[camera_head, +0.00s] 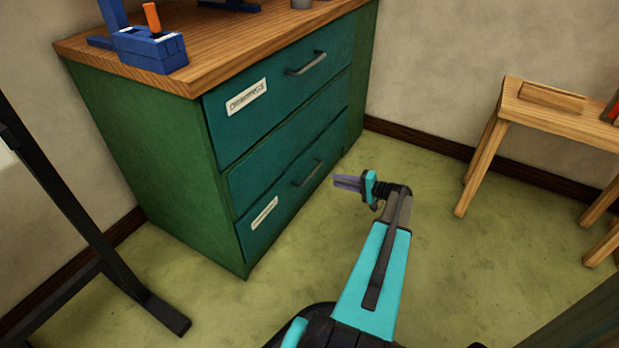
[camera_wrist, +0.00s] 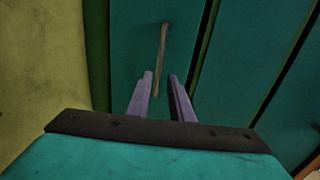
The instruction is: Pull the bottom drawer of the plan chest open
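The plan chest (camera_head: 165,165) is green with a wooden top and teal drawer fronts. Its bottom drawer (camera_head: 283,205) looks closed, with a white label (camera_head: 265,214) and a dark bar handle (camera_head: 308,173). My gripper (camera_head: 343,182) is in front of the bottom drawer, to the right of the handle. In the wrist view, the two purple fingers (camera_wrist: 160,77) are open and point at the drawer front (camera_wrist: 135,40). The bar handle (camera_wrist: 163,45) shows ahead, its lower end appearing between the fingers. I see no contact with it.
The top drawer (camera_head: 290,95) has a label and handle; the middle front (camera_head: 290,140) shows no handle. A blue tool (camera_head: 150,48) with an orange knob stands on top. A wooden bench (camera_head: 555,115) is at right, a dark stand (camera_head: 75,210) at left. The floor before the chest is clear.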

